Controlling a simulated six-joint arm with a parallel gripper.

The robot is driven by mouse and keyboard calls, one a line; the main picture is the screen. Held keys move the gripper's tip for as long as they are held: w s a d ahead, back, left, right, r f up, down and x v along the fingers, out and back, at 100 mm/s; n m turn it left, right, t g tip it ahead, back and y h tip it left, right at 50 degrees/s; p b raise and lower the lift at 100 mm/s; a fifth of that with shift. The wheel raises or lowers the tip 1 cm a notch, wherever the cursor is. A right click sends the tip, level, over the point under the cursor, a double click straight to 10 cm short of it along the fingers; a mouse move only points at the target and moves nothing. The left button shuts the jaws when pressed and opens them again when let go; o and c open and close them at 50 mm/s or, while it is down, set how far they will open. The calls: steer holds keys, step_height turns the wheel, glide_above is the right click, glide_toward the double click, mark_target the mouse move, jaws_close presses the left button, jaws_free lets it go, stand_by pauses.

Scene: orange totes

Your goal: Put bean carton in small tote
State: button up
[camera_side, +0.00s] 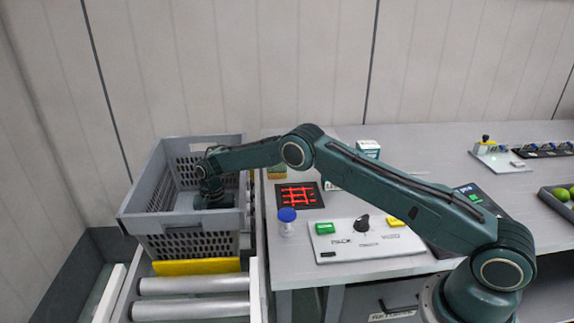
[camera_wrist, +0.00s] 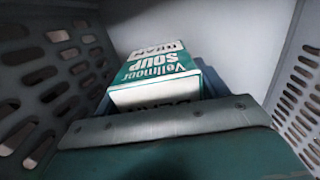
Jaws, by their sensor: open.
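A grey tote (camera_side: 140,224) with slotted walls stands at the left in the side view. My gripper (camera_side: 212,198) reaches down inside it. The bean carton (camera_wrist: 155,92), white and green with "SOUP" and "BEAN" lettering, shows in the wrist view inside the slotted walls, just past my gripper's edge. Blue-grey parts show on both sides of the carton, perhaps my fingers. My gripper is open; its fingertips are not clear, and I cannot tell whether they touch the carton. The carton is hidden in the side view.
The tote stands over a roller conveyor (camera_side: 195,284) with a yellow bar (camera_side: 197,266). The bench at right holds a blue-capped jar (camera_side: 287,222), a red-grid pad (camera_side: 300,195), a white control panel (camera_side: 365,240) and a teal-white carton (camera_side: 368,148). The tote walls closely surround my gripper.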

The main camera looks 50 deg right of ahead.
steer(key=shift+r, duration=0.15)
step_height(320, 180, up, 11)
steer(key=shift+r, duration=0.45)
stand_by(0.7)
